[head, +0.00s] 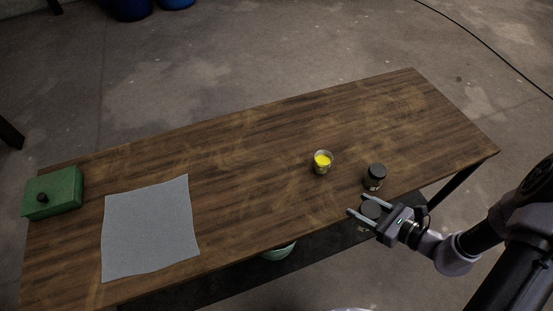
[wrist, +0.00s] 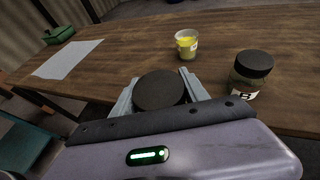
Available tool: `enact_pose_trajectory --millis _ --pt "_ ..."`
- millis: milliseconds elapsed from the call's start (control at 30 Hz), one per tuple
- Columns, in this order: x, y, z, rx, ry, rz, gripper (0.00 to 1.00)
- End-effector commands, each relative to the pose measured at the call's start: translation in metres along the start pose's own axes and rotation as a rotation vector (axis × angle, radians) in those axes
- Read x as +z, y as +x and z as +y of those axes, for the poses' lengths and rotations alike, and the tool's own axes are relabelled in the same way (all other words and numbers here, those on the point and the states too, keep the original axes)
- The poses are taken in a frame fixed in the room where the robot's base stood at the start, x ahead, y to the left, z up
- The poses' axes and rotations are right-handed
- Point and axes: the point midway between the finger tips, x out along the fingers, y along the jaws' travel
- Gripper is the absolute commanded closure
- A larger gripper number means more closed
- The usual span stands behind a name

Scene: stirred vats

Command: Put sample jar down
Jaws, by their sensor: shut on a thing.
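My gripper (head: 359,207) is at the front right edge of the wooden table (head: 260,150). It is shut on a sample jar with a dark round lid (head: 371,209). In the wrist view this lid (wrist: 159,90) sits between the fingers, and the jar's body below it is mostly hidden. The held jar appears at or just in front of the table edge; its height cannot be told. A second dark-lidded jar (head: 376,177) with a label stands upright on the table just behind it. It also shows to the right in the wrist view (wrist: 248,78).
A clear cup with yellow contents (head: 322,163) stands left of the second jar. A grey sheet (head: 150,228) lies on the left part of the table, beside a green box (head: 54,192) with a black knob. The table's middle and back right are clear.

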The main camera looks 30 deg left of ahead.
Motion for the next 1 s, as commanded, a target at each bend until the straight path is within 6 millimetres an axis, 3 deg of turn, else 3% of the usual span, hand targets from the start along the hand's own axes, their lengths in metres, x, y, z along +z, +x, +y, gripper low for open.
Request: enact_pose_trajectory --millis 67,167,500,600,700,900,1000 --pt "-0.004 -0.004 -0.011 -0.055 0.023 -0.001 0.89" --pt "-0.003 0.006 -0.013 -0.08 0.033 -0.001 0.89" --pt "0.027 0.114 0.018 -0.077 0.029 -0.001 0.89" --pt "0.034 0.135 0.023 -0.079 0.03 -0.001 0.89" --pt "0.036 0.144 0.025 -0.081 0.031 -0.001 0.89" --pt "0.005 0.158 0.025 -0.082 0.034 -0.001 0.89" --pt "0.005 0.157 0.025 -0.083 0.032 -0.002 0.89"
